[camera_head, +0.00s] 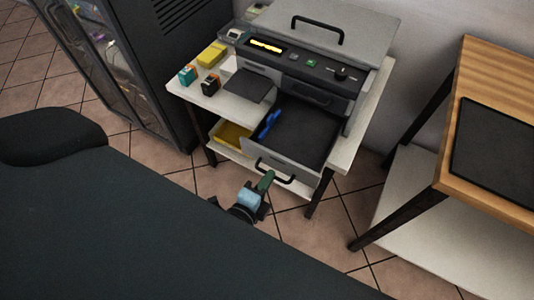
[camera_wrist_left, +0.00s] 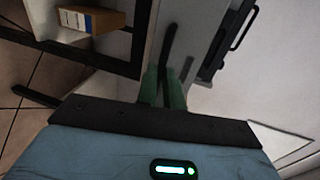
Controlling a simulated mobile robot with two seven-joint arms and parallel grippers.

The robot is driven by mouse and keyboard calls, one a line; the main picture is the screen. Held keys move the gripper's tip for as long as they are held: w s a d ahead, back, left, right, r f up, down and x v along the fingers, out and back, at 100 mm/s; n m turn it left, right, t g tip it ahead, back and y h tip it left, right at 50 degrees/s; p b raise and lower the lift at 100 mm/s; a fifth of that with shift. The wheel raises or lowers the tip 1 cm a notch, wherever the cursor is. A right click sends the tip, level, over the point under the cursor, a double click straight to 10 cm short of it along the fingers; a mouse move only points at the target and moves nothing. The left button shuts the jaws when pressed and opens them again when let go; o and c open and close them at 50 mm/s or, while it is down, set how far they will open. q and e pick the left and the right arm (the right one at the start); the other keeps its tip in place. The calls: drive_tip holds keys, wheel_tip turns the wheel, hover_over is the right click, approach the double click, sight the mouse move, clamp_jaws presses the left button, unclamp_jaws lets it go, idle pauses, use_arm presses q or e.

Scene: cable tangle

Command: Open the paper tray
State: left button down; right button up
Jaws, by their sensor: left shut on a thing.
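The printer (camera_head: 306,65) stands on a white-topped stand. Its paper tray (camera_head: 305,132) is pulled out toward me, with a dark, open inside and a blue object lying at its left. The tray's front carries a black bar handle (camera_head: 276,171). My left gripper (camera_head: 265,181) has green fingers and is shut on the handle at its left part. In the left wrist view the green fingers (camera_wrist_left: 163,90) are closed around the dark handle bar (camera_wrist_left: 169,47). My right gripper is in neither view.
A yellow tray (camera_head: 232,135) sits on the stand's lower shelf. Small boxes, including a yellow one (camera_head: 212,54), stand left of the printer. A dark cabinet (camera_head: 150,60) is at the left, a wooden table (camera_head: 490,100) at the right.

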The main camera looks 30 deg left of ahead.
use_arm(q)
drive_tip(key=c, duration=1.8)
unclamp_jaws()
drive_tip(key=b+v, duration=0.2)
drive_tip(key=v, duration=0.6)
drive_tip(key=shift+b, duration=0.35)
